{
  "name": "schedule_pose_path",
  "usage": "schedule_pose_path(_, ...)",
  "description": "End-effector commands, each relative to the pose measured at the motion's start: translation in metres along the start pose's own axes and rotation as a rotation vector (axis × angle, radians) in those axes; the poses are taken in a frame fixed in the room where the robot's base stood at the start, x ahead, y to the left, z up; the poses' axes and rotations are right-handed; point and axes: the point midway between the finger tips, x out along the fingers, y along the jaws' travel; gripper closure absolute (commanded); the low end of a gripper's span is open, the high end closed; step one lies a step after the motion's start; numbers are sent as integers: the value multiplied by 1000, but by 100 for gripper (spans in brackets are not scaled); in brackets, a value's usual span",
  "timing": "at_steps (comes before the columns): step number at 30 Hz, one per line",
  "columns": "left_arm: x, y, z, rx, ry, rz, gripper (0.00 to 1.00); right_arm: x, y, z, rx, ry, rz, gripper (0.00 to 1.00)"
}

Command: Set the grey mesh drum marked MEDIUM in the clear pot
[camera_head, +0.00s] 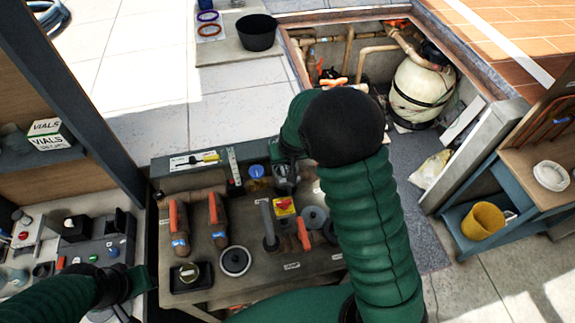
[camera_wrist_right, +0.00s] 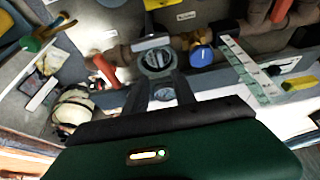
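My right gripper (camera_head: 286,176) is over the back edge of the bench, just right of a blue-topped round item (camera_head: 257,171). In the right wrist view its two dark fingers (camera_wrist_right: 164,76) are apart, with a round grey piece (camera_wrist_right: 157,60) at their tips. This may be the mesh drum; no MEDIUM mark is readable, and I cannot tell whether the fingers touch it. A smaller pale round shape (camera_wrist_right: 163,94) shows between the fingers. I cannot pick out the clear pot for certain. My left gripper (camera_head: 128,290) is at the lower left, its fingertips unclear.
The bench (camera_head: 215,290) holds orange-handled pipe valves (camera_head: 213,215), a white-rimmed dark round item (camera_head: 235,261) and a red-and-yellow switch (camera_head: 284,206). A left panel (camera_head: 100,250) carries knobs. A pit with a cream tank (camera_head: 421,90) lies behind, a yellow bucket (camera_head: 483,221) at right.

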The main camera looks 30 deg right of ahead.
Motion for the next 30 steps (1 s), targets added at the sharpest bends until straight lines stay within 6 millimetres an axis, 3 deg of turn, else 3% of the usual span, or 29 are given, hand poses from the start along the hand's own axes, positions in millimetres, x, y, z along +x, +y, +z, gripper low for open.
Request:
schedule_pose_path(2, 0, 0, 0, 0, 0, 0, 64, -11, -4, 8, -7, -11, -12, 68)
schedule_pose_path(5, 0, 0, 0, 0, 0, 0, 64, -39, -13, 36, -35, -44, -45, 68)
schedule_pose_path(10, 0, 0, 0, 0, 0, 0, 64, -95, -26, 109, -140, -114, -87, 68)
schedule_pose_path(12, 0, 0, 0, 0, 0, 0, 64, -110, -25, 135, -183, -134, -87, 68)
schedule_pose_path(15, 0, 0, 0, 0, 0, 0, 64, -122, -22, 159, -226, -152, -81, 68)
schedule_pose_path(19, 0, 0, 0, 0, 0, 0, 64, -126, -21, 168, -243, -161, -76, 68)
schedule_pose_path(30, 0, 0, 0, 0, 0, 0, 64, -125, -21, 167, -242, -160, -76, 68)
